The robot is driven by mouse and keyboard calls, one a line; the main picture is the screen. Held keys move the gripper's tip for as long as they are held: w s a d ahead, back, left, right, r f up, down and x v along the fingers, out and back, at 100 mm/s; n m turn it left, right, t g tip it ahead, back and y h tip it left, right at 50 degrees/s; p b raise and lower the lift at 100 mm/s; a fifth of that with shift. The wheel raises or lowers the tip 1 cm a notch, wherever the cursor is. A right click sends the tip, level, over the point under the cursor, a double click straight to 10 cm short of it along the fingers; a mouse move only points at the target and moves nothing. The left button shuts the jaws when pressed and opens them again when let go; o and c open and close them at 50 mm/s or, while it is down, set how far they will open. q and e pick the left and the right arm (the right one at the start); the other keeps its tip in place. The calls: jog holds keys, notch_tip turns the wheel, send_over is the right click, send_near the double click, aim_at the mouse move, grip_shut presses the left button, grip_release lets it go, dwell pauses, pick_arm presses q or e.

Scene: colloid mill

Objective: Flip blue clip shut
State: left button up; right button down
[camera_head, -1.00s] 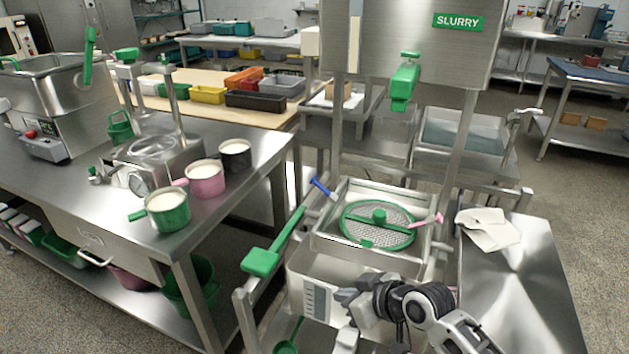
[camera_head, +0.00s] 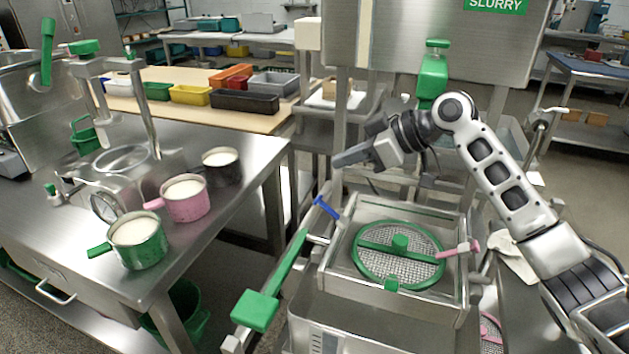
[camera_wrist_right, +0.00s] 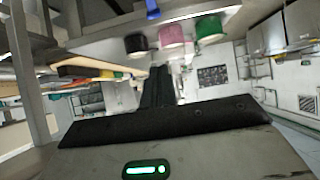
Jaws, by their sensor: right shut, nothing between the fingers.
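The blue clip (camera_head: 326,207) sits at the left rim of the square metal sieve housing (camera_head: 340,262) and slants up to the left, standing away from the green-rimmed sieve (camera_head: 399,254). A blue piece, likely the same clip, shows at the top of the right wrist view (camera_wrist_right: 153,9). My right gripper (camera_head: 340,160) is above and behind the clip, apart from it, pointing left. It is shut and empty, and its closed fingers show in the right wrist view (camera_wrist_right: 157,88). A pink clip (camera_head: 458,249) lies at the right rim of the sieve. My left gripper is not in view.
A long green-handled lever (camera_head: 272,285) rises beside the housing's left side. Green (camera_head: 137,242), pink (camera_head: 185,199) and dark (camera_head: 221,167) pots stand on the left table. The slurry tank with a green valve (camera_head: 432,78) stands behind the right arm. A cloth (camera_head: 514,262) lies at the right.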

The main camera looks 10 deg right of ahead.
jog(key=p, duration=0.1)
send_over(331, 211)
jog(key=w+a, duration=0.2)
jog(key=a, duration=0.1)
notch_tip(331, 211, down, 7)
jog(key=shift+d+f, duration=0.1)
jog(key=shift+d, duration=0.05)
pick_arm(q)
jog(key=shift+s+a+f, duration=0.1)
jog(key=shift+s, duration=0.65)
pick_arm(e)
jog(key=shift+s+d+f, duration=0.35)
jog(key=shift+d, duration=0.05)
jog(key=shift+d+f, duration=0.1)
jog(key=s+d+f+b, duration=0.2)
jog(key=d+f, duration=0.1)
jog(key=shift+s+d, duration=0.1)
jog(key=shift+s, duration=0.1)
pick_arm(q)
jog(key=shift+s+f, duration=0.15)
